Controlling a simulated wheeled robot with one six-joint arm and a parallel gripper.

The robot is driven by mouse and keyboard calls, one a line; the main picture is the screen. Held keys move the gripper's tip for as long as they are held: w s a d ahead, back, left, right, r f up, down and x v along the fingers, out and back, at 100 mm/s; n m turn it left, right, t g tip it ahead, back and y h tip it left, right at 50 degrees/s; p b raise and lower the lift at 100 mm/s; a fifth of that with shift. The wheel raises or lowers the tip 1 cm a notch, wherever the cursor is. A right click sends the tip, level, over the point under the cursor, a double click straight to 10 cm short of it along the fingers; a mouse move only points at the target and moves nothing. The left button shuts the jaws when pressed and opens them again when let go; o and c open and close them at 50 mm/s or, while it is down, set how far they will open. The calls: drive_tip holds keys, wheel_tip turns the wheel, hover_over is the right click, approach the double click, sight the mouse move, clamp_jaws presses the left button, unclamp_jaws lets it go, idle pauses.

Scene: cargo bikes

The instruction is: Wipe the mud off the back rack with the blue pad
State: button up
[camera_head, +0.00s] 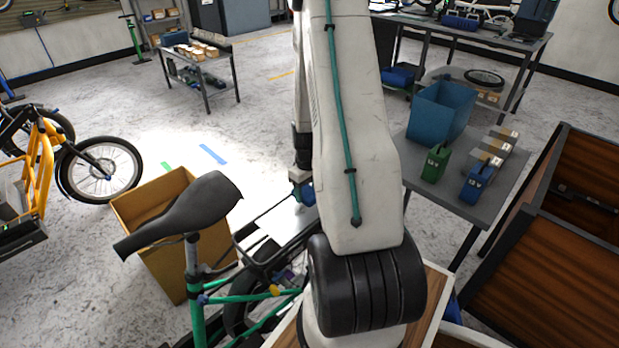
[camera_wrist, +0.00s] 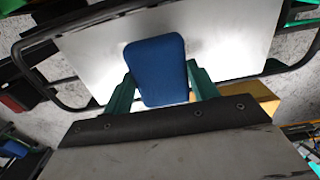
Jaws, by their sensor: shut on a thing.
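The blue pad (camera_wrist: 157,72) is between the two green fingers of my gripper (camera_wrist: 160,88) in the wrist view, and my gripper is shut on it. In the head view a bit of the pad (camera_head: 308,194) shows beside my arm, over the rack. The back rack (camera_wrist: 228,40) has a pale flat plate inside a black tube frame. The pad is over the plate; I cannot tell whether it touches. No clear mud shows on the visible plate, only faint grey shading near the pad. In the head view the rack (camera_head: 283,222) is partly hidden by my arm.
The bike's black saddle (camera_head: 190,212) stands left of the rack. A yellow bin (camera_head: 150,200) is behind it. A brown wooden box (camera_head: 560,240) stands at far right.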

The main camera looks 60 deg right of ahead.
drive_tip(key=shift+r, duration=2.55)
